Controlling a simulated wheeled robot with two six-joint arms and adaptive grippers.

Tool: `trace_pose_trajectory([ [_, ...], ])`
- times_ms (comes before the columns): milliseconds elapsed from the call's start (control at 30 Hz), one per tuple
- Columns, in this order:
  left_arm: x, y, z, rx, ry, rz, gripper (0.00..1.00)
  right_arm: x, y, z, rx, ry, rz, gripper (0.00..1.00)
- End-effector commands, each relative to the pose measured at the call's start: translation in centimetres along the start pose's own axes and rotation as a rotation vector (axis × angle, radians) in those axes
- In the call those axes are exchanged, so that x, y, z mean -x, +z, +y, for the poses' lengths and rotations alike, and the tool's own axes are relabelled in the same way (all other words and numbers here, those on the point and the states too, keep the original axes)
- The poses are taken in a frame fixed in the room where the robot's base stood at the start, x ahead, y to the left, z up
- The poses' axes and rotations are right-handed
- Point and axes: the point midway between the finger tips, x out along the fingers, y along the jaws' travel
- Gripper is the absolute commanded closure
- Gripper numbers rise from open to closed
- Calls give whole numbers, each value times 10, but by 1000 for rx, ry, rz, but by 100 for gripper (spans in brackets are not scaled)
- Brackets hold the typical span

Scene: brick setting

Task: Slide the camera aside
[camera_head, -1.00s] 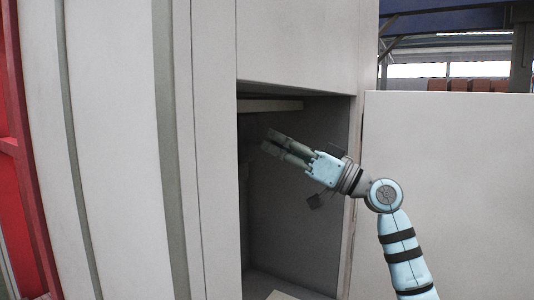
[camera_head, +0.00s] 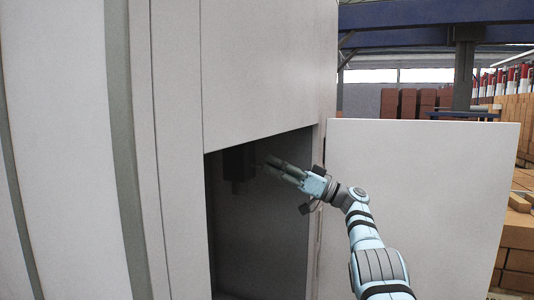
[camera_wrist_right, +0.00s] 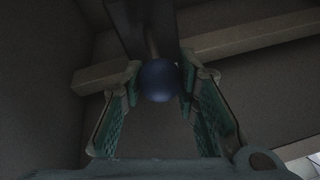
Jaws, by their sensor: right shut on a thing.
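My right gripper (camera_head: 270,165) reaches into the dark opening of a tall pale cabinet (camera_head: 262,80). In the right wrist view its green-padded fingers (camera_wrist_right: 158,82) are closed on a dark blue ball (camera_wrist_right: 158,82), one fingertip at each side. The ball hangs on a short stem from a dark housing (camera_wrist_right: 143,22). In the head view a dark box-shaped device (camera_head: 238,162) sits inside the opening, left of the fingertips. I cannot tell for certain which of these parts is the camera. My left gripper is not in view.
A pale open door panel (camera_head: 420,190) stands right of the opening, behind my right arm. A beam (camera_wrist_right: 245,38) crosses the inside of the cabinet in the wrist view. Brick stacks (camera_head: 518,238) stand at the far right.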

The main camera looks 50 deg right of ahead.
Motion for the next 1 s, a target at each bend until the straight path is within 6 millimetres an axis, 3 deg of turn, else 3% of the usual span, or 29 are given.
trace_pose_trajectory([
  [367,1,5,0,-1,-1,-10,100,-2,-3,-1,3,-6,16,100],
  [400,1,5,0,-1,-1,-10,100,-2,-3,-1,3,-6,15,66],
  [500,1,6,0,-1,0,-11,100,-2,-3,-1,2,-6,13,51],
  [833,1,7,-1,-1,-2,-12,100,2,-1,0,1,-5,9,51],
  [1000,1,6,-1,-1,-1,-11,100,30,1,1,3,-3,2,51],
])
